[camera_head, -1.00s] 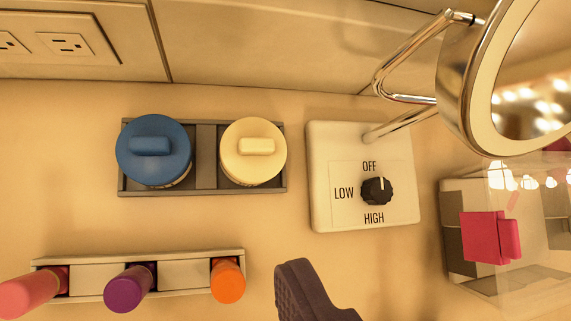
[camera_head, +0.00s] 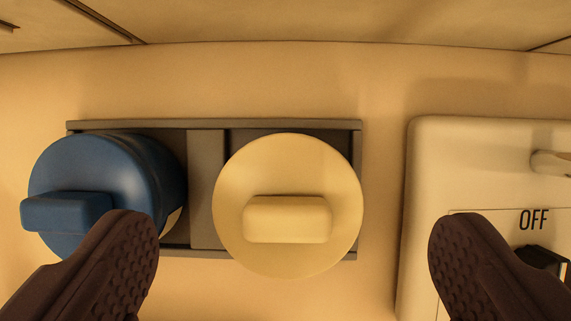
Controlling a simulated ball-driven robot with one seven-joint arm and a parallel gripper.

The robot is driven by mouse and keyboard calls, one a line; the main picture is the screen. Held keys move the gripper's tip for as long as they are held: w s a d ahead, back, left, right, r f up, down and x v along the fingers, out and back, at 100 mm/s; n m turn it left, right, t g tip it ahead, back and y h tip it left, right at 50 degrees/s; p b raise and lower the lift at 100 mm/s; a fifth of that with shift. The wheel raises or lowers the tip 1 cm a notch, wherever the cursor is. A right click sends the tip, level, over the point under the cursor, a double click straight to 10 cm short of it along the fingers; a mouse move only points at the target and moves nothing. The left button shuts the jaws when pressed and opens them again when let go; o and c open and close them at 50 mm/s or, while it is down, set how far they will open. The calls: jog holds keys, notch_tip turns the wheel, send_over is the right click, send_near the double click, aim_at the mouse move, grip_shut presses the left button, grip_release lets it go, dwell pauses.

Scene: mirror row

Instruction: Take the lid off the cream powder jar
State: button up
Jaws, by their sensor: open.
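The cream powder jar shows from above as its round cream lid (camera_head: 290,260) with a raised block-shaped knob (camera_head: 287,219). The lid sits on the jar, and the jar's body is hidden beneath it. The jar stands in the right compartment of a grey tray (camera_head: 207,190). My gripper (camera_head: 293,235) is open, its dark textured fingers spread wide on either side of the cream lid and apart from it. The left finger overlaps the blue jar in the picture; I cannot tell whether they touch.
A blue-lidded jar (camera_head: 90,175) stands in the tray's left compartment. A white control box (camera_head: 470,160) with a dark knob and the word OFF is at the right, partly behind the right finger. A wall runs along the back. Bare counter lies between tray and box.

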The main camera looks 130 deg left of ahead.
aim_at(288, 223)
jog(key=x, duration=0.3)
jog(key=shift+a+f+b, duration=0.1)
jog(key=shift+f+b, duration=0.05)
jog(key=shift+b, duration=0.15)
jog(key=shift+a, duration=0.1)
jog(key=shift+c, duration=0.7)
jog(key=c, duration=1)
jog(key=shift+o, duration=0.2)
